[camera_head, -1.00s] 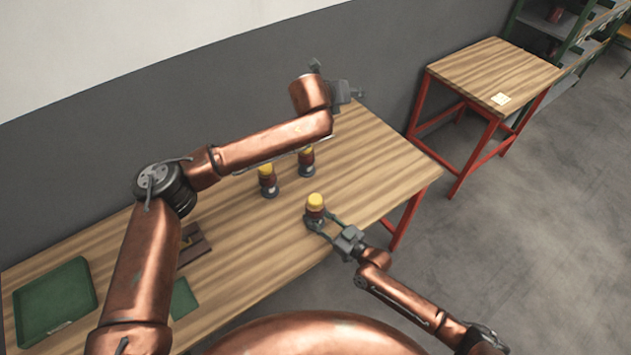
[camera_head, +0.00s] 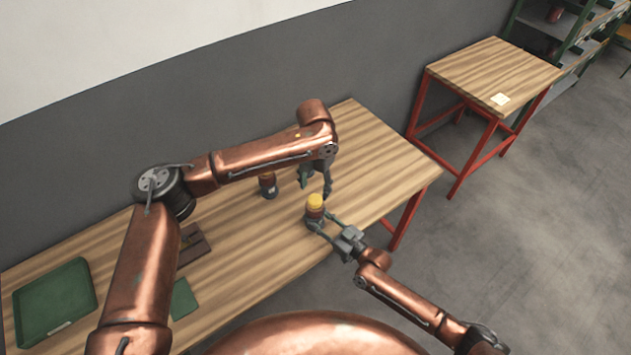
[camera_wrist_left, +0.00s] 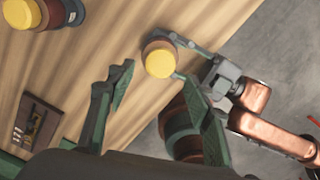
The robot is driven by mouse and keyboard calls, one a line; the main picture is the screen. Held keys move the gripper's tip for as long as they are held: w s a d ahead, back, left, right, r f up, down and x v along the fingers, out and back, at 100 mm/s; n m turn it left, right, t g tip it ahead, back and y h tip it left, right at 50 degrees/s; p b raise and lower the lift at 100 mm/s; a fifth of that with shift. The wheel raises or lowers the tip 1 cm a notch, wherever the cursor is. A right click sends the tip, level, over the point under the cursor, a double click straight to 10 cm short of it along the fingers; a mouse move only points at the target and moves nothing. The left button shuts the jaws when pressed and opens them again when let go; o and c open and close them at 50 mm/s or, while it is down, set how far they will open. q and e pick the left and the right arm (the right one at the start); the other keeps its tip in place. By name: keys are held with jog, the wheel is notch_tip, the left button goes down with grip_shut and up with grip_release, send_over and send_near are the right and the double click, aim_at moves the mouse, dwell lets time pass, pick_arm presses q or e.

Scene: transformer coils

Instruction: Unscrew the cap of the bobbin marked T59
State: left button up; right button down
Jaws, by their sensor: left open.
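A dark red bobbin (camera_head: 315,213) with a yellow cap (camera_head: 315,201) stands near the table's front edge; its yellow cap also shows in the left wrist view (camera_wrist_left: 160,59). No marking on it can be read. My right gripper (camera_head: 316,224) has its fingers around the bobbin's lower part. My left gripper (camera_head: 316,188) is open and empty, above and just behind the capped bobbin, fingers pointing down. In the left wrist view, the cap lies beyond the gap between its fingers (camera_wrist_left: 158,108).
Another bobbin (camera_head: 268,186) stands to the left, its top hidden by my left arm; its yellow cap (camera_wrist_left: 20,13) shows in the wrist view. A red-legged table (camera_head: 470,75) stands apart.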

aim_at(315, 198)
pick_arm(q)
jog(key=shift+f, duration=3)
jog(key=shift+c, duration=0.6)
